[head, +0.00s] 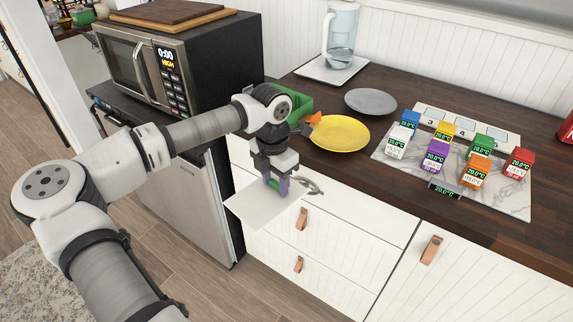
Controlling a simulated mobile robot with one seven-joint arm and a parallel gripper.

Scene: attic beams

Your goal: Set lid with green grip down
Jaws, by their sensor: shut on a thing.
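The lid (250,209) is a flat, pale, four-sided panel hanging in front of the white drawer fronts, off the counter's front edge. A small green part, its grip (271,187), shows at its top between the purple-looking fingers. My gripper (276,187) points down and is shut on that grip. The lid looks roughly level, but its far edge blends with the white drawers. How far it is from the cabinet I cannot tell.
The dark counter holds a green open box (293,106), a yellow plate (339,133), a grey plate (371,101), a pitcher on a white board (329,70) and a marble board (512,199) with several small coloured blocks. A microwave (150,65) stands left. Bare counter shows beyond the plates.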

